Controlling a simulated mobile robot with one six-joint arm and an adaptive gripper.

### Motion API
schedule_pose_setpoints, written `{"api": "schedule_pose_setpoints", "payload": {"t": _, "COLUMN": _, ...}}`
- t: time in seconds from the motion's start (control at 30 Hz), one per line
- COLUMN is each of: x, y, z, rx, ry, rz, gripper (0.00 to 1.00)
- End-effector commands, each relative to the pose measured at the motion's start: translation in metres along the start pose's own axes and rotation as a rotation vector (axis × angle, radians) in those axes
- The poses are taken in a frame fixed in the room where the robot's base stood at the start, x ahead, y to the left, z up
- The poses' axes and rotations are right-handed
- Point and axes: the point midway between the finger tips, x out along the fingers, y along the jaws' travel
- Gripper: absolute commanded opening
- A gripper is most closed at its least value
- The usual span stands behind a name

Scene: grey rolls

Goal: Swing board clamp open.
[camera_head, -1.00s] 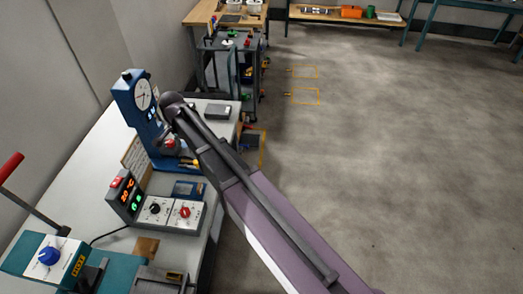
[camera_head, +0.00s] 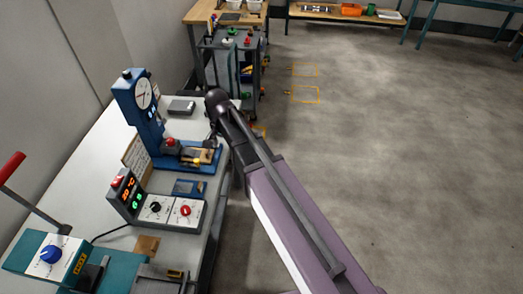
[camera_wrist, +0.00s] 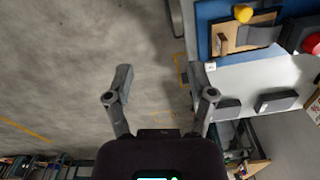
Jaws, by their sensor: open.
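The board clamp shows in the wrist view at the upper right as a grey bar (camera_wrist: 258,36) with a yellow knob (camera_wrist: 243,13). It lies over a tan board (camera_wrist: 228,45) on the blue base (camera_wrist: 203,30) of a press. In the head view the blue press (camera_head: 147,125) with a round gauge stands on the white bench, and the yellow-tipped clamp (camera_head: 195,160) shows small at its base. My gripper (camera_wrist: 163,82) is open and empty, over the floor beside the bench edge. The clamp is to the right of and beyond its fingers in the wrist view, apart from them.
A control box with red digits (camera_head: 127,195) and knob panels stand in front of the press on the bench (camera_head: 85,165). A dark block (camera_head: 181,107) lies behind it. A cart (camera_head: 235,65) stands beyond the bench. The floor (camera_head: 400,170) on the right is clear.

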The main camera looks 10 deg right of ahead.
Motion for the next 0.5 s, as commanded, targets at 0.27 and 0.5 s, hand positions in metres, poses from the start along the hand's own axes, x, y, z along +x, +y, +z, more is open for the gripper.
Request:
{"api": "schedule_pose_setpoints", "payload": {"t": 0.27, "x": -0.002, "y": 0.041, "z": -0.004, "rx": -0.071, "ry": 0.0, "rz": 0.0, "gripper": 0.71}}
{"api": "schedule_pose_setpoints", "payload": {"t": 0.5, "x": -0.003, "y": 0.075, "z": -0.006, "rx": -0.137, "ry": 0.0, "rz": 0.0, "gripper": 0.71}}
